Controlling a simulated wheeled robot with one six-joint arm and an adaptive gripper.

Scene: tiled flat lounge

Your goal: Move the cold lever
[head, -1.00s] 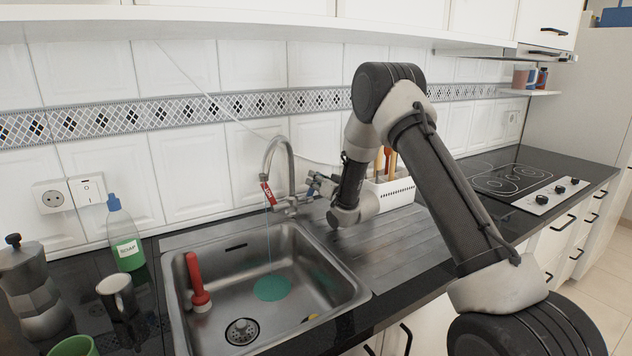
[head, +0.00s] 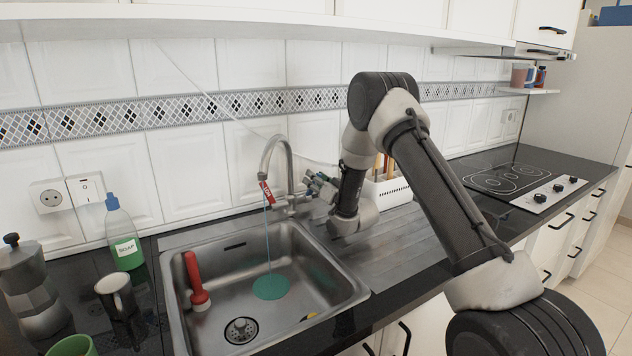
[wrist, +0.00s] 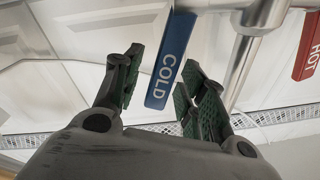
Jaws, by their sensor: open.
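The blue cold lever (wrist: 168,65), marked COLD, hangs down between the two fingers of my gripper (wrist: 160,62) in the wrist view. The gripper is open, with a finger on either side. The right finger is close to the lever's edge; I cannot tell if it touches. The lever joins the metal tap (wrist: 245,60). A red lever marked HOT (wrist: 308,48) is to the right. The red lever (head: 267,192) shows left of the tap.
A thin stream falls into the steel sink (head: 345,268) onto a teal round patch (head: 270,287). A soap bottle (head: 124,240), mug (head: 117,295) and moka pot (head: 32,285) stand left. A white utensil rack (head: 392,188) stands behind my arm.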

